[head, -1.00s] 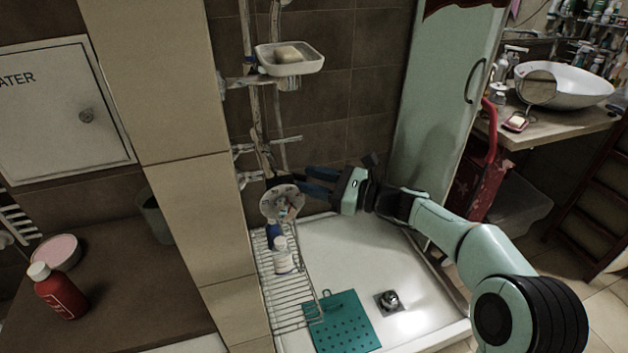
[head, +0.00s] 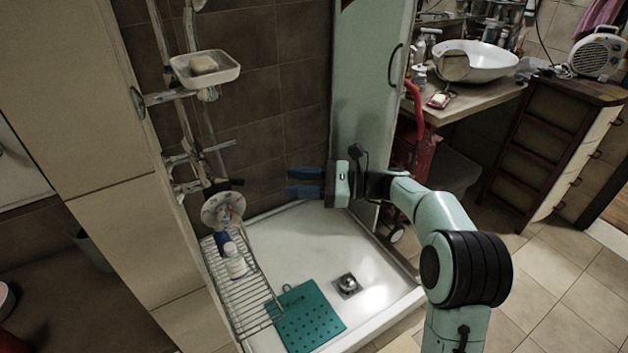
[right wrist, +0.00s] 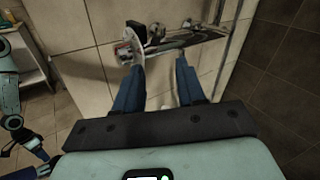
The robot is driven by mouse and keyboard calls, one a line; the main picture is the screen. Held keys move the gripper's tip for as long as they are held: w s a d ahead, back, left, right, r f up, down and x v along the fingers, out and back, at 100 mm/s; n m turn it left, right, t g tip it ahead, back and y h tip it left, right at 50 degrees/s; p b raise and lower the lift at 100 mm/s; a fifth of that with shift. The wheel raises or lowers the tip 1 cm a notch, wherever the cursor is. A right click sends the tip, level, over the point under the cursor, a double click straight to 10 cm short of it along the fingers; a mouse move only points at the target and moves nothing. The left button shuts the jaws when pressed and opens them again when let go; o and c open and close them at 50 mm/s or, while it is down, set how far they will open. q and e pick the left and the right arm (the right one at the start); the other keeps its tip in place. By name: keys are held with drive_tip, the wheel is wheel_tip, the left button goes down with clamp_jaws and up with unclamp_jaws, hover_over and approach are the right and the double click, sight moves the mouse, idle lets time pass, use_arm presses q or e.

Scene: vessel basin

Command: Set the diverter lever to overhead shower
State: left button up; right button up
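The shower mixer (head: 205,186) is on the tiled wall at the left, at the foot of the riser pipe. A dark, lever-like part (head: 234,182) sticks out from it; its setting is too small to tell. A round, pale hand shower head (head: 222,208) hangs just below. My right gripper (head: 289,181) is open and empty, to the right of the mixer and apart from it. In the right wrist view, its blue fingers (right wrist: 158,68) are spread towards the mixer fittings (right wrist: 158,40), with a dark part (right wrist: 132,38) beside the pale disc.
A soap dish (head: 222,70) sits on the riser above. A wire rack (head: 238,290) with bottles (head: 235,262) stands below the mixer. A teal mat (head: 306,318) and a drain (head: 347,285) are in the shower tray. A pale green door (head: 362,90) stands behind my right arm.

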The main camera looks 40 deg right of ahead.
use_arm(q)
drive_tip(key=shift+s+d+r, duration=0.25)
drive_tip(key=shift+s+r, duration=0.1)
use_arm(e)
drive_tip(key=v, duration=0.3)
drive_tip(key=shift+d, duration=0.2)
use_arm(q)
drive_tip(key=shift+w, duration=0.1)
